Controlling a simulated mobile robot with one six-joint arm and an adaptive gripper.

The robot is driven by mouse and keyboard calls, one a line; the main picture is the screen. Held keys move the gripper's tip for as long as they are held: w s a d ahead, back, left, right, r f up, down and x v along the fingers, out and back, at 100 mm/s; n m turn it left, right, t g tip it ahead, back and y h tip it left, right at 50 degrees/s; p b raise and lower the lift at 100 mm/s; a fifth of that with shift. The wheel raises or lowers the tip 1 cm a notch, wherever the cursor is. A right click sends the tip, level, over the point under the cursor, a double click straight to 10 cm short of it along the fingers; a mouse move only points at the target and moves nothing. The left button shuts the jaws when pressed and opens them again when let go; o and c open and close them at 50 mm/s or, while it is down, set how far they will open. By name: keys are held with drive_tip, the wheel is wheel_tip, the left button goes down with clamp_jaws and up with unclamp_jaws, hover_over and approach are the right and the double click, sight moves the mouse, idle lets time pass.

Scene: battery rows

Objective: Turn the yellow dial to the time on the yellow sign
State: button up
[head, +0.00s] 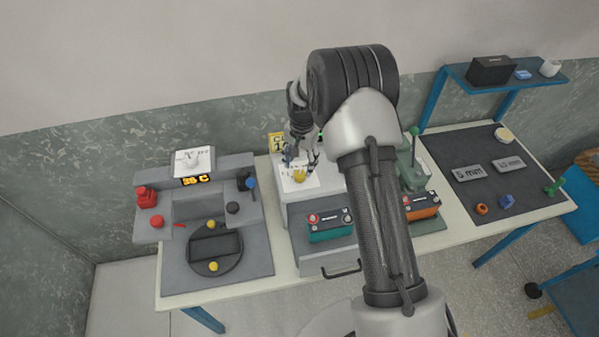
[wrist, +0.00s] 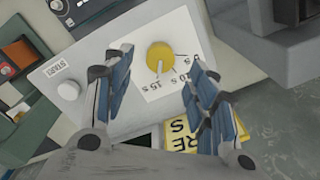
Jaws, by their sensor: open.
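In the head view the dial (head: 299,176) sits on a pale box, partly behind my gripper. The yellow sign (head: 276,143) stands behind the box, its text mostly hidden by my arm; its corner also shows in the wrist view (wrist: 180,138). My gripper (wrist: 158,85) is open and empty, with one finger on each side of the dial plate. Contact with the dial cannot be seen.
A white "START" button (wrist: 68,90) is on the same box. A grey station with a red button (head: 156,221) stands left. A dark mat (head: 480,150) with labelled plates lies right.

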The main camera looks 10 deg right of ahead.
sight(300, 174)
drive_tip(key=shift+w+a+f, duration=0.1)
drive_tip(key=shift+w+f, duration=0.05)
drive_tip(key=shift+f, duration=2.6)
drive_tip(key=shift+c, duration=0.5)
drive_tip(key=c, duration=1)
drive_tip(key=n+b, duration=0.2)
drive_tip(key=n, duration=0.1)
drive_tip(key=shift+f+n, duration=0.1)
drive_tip(key=shift+n, duration=0.3)
drive_tip(key=n+b, duration=0.2)
drive_tip(key=n, duration=0.2)
drive_tip(key=shift+n, duration=0.4)
